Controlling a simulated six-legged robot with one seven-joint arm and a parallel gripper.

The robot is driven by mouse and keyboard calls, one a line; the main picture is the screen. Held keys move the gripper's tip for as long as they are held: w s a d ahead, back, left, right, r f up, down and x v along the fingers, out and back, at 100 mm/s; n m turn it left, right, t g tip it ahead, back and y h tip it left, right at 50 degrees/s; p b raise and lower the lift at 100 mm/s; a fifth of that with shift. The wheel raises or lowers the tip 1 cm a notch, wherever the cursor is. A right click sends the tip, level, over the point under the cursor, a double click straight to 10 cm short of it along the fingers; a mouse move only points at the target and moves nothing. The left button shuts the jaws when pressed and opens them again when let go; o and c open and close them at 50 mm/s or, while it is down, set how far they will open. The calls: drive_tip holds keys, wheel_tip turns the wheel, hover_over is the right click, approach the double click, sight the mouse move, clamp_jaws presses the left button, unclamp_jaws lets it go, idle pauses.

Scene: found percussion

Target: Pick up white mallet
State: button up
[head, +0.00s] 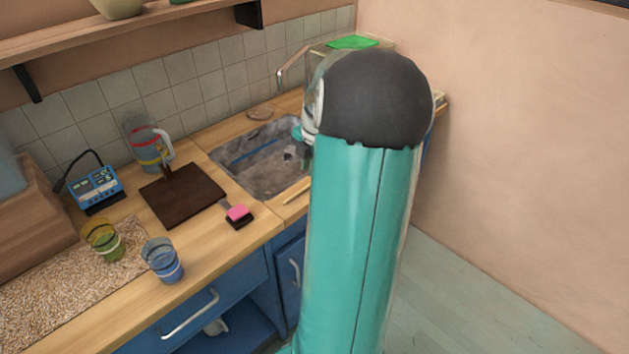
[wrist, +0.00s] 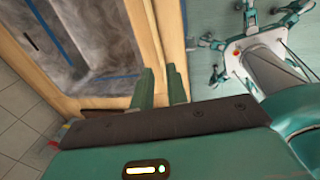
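I cannot make out a white mallet for certain in either view. A thin pale stick (head: 297,196) lies at the counter's front edge by the sink, its right end hidden by my arm in the head view. My gripper (wrist: 164,84) shows two green fingers with a gap between them and nothing held. In the wrist view they are over the strip of wooden counter (wrist: 120,99) beside the sink (wrist: 85,40). In the head view my arm hides most of the gripper and the counter right of the sink.
The sink (head: 255,160) is grey inside. A dark board (head: 183,194), a pink-topped sponge (head: 238,213), a clear jug (head: 148,143), a yellow-green glass (head: 102,239), a blue glass (head: 162,260) and a blue device (head: 96,188) stand on the counter. A shelf (head: 150,20) hangs above.

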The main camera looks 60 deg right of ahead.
sight(305, 187)
drive_tip(key=f, duration=0.2)
drive_tip(key=w+f, duration=0.1)
drive_tip(key=f, duration=0.5)
drive_tip(key=shift+w+d+f, duration=0.1)
drive_tip(key=shift+w+d, duration=0.2)
drive_tip(key=shift+w, duration=0.05)
clamp_jaws()
